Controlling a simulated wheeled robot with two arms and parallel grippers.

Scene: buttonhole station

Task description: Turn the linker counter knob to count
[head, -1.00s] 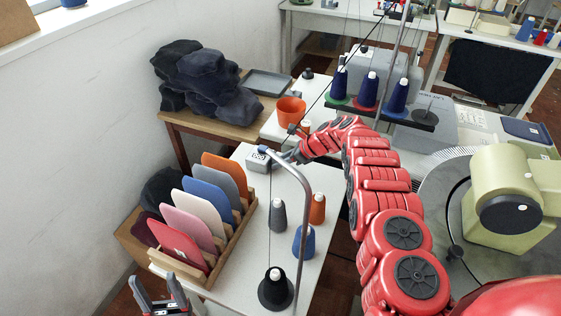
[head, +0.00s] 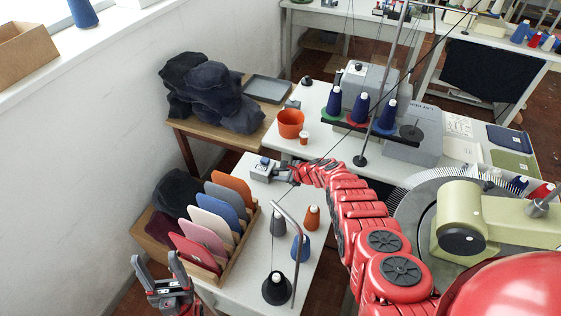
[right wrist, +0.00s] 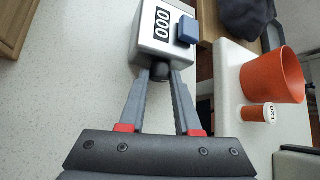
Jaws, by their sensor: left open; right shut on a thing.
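The linker counter is a small light grey box (head: 262,168) with a blue button on top, at the far end of the near white table. In the right wrist view the counter (right wrist: 148,50) shows a display reading 000 and a blue button (right wrist: 187,30). A round dark knob (right wrist: 160,72) sticks out of its near face. My right gripper (head: 284,173) is at the counter, and in the right wrist view its fingers (right wrist: 161,82) are shut on the knob. My left gripper (head: 156,262) is open and empty, at the lower left, apart from the counter.
A wooden rack (head: 232,256) of coloured panels stands along the table's left side. Thread cones (head: 312,218) and a bent metal rod (head: 302,262) stand nearer me. An orange cup (head: 290,124) sits on the table behind.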

